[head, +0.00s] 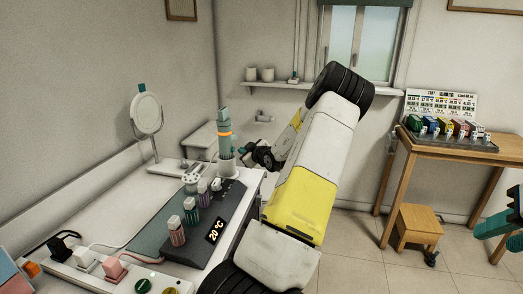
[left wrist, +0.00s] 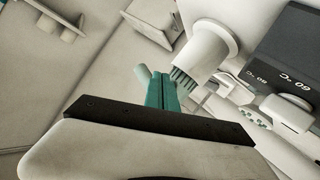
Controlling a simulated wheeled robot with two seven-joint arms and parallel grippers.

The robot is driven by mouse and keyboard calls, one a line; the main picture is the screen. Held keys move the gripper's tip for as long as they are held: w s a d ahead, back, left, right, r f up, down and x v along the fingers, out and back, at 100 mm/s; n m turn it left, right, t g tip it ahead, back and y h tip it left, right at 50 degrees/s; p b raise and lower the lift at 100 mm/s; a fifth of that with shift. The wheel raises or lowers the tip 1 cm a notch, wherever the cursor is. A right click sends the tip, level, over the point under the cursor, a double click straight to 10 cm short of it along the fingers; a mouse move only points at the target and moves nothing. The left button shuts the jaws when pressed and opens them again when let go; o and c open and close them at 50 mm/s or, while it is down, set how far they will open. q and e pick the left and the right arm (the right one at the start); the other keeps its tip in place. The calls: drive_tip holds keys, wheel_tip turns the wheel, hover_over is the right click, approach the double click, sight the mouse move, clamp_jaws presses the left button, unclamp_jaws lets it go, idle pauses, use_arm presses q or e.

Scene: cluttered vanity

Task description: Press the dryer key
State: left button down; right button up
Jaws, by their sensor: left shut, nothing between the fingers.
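My left gripper (head: 246,151) is beside the white cup with the teal, orange-banded upright item (head: 224,125), at the far end of the vanity. In the left wrist view its teal fingers (left wrist: 163,92) are together with nothing between them, close to a white cylinder with teal bristles (left wrist: 205,45). A dark panel (left wrist: 290,60) there reads 60 °C and 80 °C. In the head view a dark panel (head: 214,232) reads 20 °C. I cannot make out which key is the dryer key. My right gripper (head: 498,224) is partly cut off at the right edge.
A round mirror (head: 147,113) stands at the vanity's back. Several capped bottles (head: 191,211) stand on the dark mat. A strip with black, white and pink plugs (head: 113,266) lies in front, near a green button (head: 142,286). A wooden table (head: 450,146) and stool (head: 419,225) stand right.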

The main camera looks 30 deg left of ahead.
use_arm(q)
drive_tip(key=shift+w+d, duration=0.25)
drive_tip(key=shift+d, duration=0.55)
drive_tip(key=shift+w+d, duration=0.25)
drive_tip(key=shift+d, duration=0.55)
drive_tip(key=shift+w+d, duration=0.25)
drive_tip(key=shift+d, duration=0.55)
